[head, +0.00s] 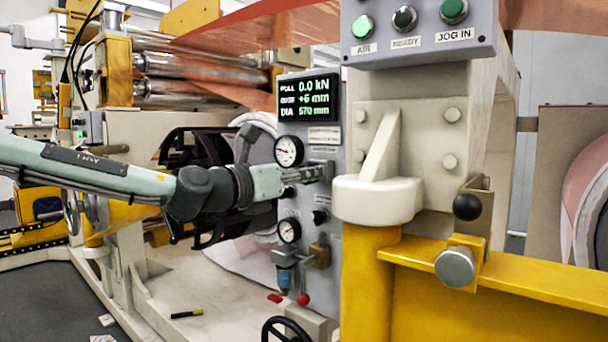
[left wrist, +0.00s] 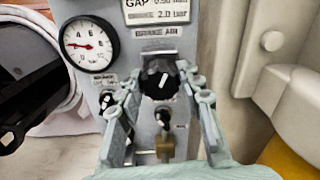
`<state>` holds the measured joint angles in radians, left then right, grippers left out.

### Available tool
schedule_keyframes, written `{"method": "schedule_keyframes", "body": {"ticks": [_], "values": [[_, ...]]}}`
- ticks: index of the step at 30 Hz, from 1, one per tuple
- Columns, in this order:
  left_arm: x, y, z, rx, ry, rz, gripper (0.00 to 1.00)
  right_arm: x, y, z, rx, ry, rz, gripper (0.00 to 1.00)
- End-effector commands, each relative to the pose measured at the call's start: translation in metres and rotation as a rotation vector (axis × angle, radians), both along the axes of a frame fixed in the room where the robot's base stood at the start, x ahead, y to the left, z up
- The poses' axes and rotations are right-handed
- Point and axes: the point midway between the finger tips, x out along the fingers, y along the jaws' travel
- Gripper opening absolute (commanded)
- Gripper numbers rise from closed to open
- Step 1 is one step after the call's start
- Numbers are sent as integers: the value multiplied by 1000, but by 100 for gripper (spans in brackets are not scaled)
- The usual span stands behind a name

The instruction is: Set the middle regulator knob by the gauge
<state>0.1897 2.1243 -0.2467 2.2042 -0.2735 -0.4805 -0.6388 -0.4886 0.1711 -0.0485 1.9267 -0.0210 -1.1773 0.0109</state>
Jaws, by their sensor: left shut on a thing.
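A large black regulator knob (left wrist: 160,80) with a white pointer mark sits under a "BRAKE AIR" label in the left wrist view. My left gripper (left wrist: 163,92) has its fingers on either side of it and is shut on it. In the head view my left gripper (head: 326,172) is at the grey panel and hides the knob. A round white gauge (head: 288,151) is just left of the gripper. It also shows in the left wrist view (left wrist: 90,44), its red needle pointing left and slightly up. My right gripper is not in view.
Smaller black knobs (left wrist: 162,118) and a second gauge (head: 288,230) are lower on the panel (head: 310,255). A brass fitting (head: 320,252) and a red-tipped lever (head: 303,298) sit below. A yellow post (head: 368,285) and white bracket (head: 378,200) stand close on the right.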

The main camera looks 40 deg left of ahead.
Motion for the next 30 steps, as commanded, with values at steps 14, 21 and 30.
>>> {"method": "schedule_keyframes", "body": {"ticks": [14, 21, 30], "values": [[0, 0, 1, -469, 36, 0, 7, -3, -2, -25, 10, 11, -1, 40], [0, 0, 0, -471, 38, 1, 7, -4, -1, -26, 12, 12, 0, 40], [0, 0, 0, -470, 38, 1, 56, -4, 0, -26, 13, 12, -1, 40]]}}
